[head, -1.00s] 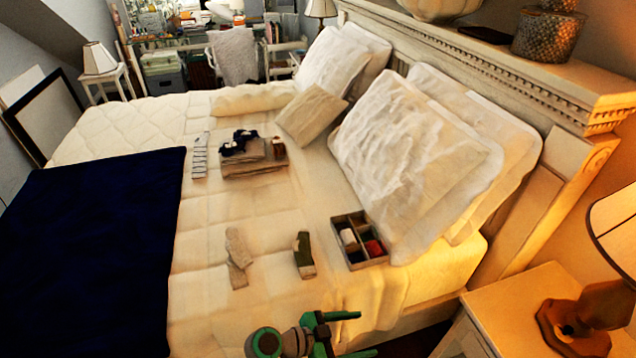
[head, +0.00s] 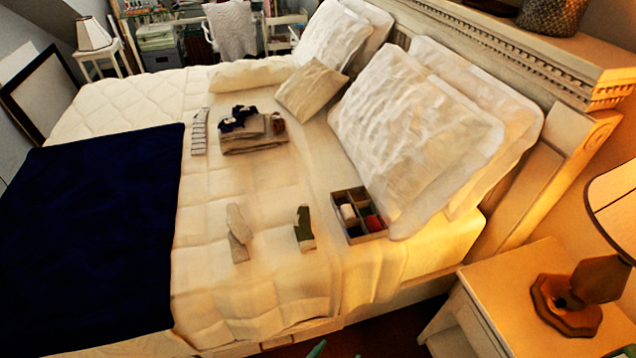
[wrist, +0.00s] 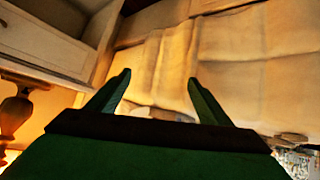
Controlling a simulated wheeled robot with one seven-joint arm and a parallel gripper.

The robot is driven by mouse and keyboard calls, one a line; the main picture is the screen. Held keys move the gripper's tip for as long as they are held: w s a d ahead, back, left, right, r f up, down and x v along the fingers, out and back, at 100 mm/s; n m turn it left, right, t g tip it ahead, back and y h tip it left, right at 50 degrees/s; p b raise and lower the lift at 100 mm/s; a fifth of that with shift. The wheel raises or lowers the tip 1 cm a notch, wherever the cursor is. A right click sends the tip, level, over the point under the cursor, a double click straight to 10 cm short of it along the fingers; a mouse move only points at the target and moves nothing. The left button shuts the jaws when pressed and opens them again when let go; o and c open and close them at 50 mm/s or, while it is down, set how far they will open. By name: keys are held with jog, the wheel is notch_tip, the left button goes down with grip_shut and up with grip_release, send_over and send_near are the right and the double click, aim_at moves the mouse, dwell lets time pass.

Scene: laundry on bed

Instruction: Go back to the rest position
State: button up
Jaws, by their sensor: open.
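My gripper (wrist: 160,92) shows in the wrist view with its two green fingers spread apart and nothing between them. Beyond the fingers in that view are the cream bedding (wrist: 225,70) and the side of the bed. In the head view only small green tips of my gripper (head: 318,350) show at the bottom edge, below the front of the bed (head: 225,290). The gripper appears apart from the bed and from everything on it.
On the bed lie a grey sock pair (head: 237,233), a green sock (head: 304,228), a divided box (head: 352,240) with rolled items, folded clothes (head: 255,146) and a dark blue blanket (head: 90,240). A nightstand (head: 500,290) with a lamp (head: 612,215) stands at the right.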

jog(key=s+a+r+n+t+y, duration=0.5)
jog(key=s+r, duration=0.5)
jog(key=s, duration=0.4)
jog(key=s+r+t, duration=0.1)
jog(key=s+r, duration=0.2)
jog(key=r, duration=0.6)
jog(key=shift+a+r+m, duration=0.15)
jog(key=shift+a+m, duration=0.05)
jog(key=shift+m, duration=0.1)
jog(key=shift+s, duration=0.1)
